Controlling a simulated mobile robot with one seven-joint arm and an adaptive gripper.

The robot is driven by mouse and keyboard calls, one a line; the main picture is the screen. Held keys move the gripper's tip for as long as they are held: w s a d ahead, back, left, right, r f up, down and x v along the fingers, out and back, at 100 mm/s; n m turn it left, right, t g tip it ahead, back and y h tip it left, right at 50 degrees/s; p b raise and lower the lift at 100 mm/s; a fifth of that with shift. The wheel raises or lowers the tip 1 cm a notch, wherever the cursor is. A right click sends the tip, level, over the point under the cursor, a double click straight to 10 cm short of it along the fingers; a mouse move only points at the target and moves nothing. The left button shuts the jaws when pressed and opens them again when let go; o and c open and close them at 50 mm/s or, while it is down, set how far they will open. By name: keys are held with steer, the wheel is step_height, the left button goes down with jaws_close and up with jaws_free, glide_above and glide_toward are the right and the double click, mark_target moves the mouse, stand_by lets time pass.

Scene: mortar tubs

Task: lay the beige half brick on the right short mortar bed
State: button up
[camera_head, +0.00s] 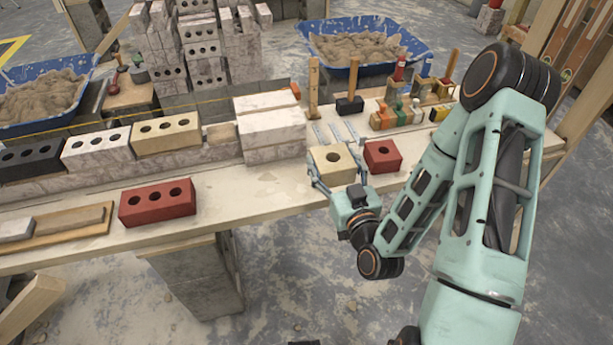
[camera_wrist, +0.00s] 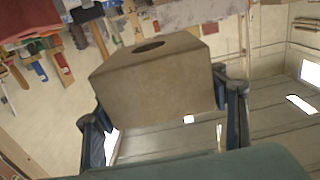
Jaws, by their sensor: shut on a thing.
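The beige half brick (camera_head: 333,165), with one round hole in its top, is between the fingers of my gripper (camera_head: 338,172). It is over or at the table's front edge, right of the white blocks. In the wrist view the half brick (camera_wrist: 155,85) fills the space between the two fingers, tilted in the picture. A short tan patch (camera_head: 221,133) lies on the low wall, between the beige three-hole brick and the white blocks. It looks like the right short mortar bed. Whether the half brick touches the table cannot be told.
A red half brick (camera_head: 382,156) stands close to the right of my gripper. White blocks (camera_head: 272,128) rise beside the patch; a beige three-hole brick (camera_head: 166,134) is on its other side. A red three-hole brick (camera_head: 157,203) lies on the table (camera_head: 245,197). Hammers and tools stand behind.

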mark_target(323, 158)
steer(key=shift+w+a+f+b, duration=0.5)
steer(key=shift+w+b, duration=0.25)
steer(key=shift+b, duration=1)
steer(key=shift+w+a+f+b, duration=0.4)
steer(key=shift+w+a+b, duration=0.25)
steer(key=shift+b, duration=1.05)
steer(key=w+a+f, duration=0.1)
steer(key=w+f, duration=0.1)
steer(key=w+a+f+b, duration=0.1)
steer(key=f, duration=0.1)
steer(key=w+a+f, duration=0.1)
steer(key=w+f, duration=0.1)
steer(key=shift+w+a+b, duration=0.3)
steer(key=shift+w, duration=0.05)
steer(key=shift+w+a+f+b, duration=0.1)
steer(key=shift+f+b, duration=0.25)
steer(key=shift+f, duration=0.5)
steer(key=shift+w+a+f+b, duration=0.1)
steer(key=shift+f+b, duration=0.25)
steer(key=shift+f, duration=0.5)
steer(key=shift+f, duration=0.2)
steer(key=o, duration=2)
steer(key=shift+d, duration=0.1)
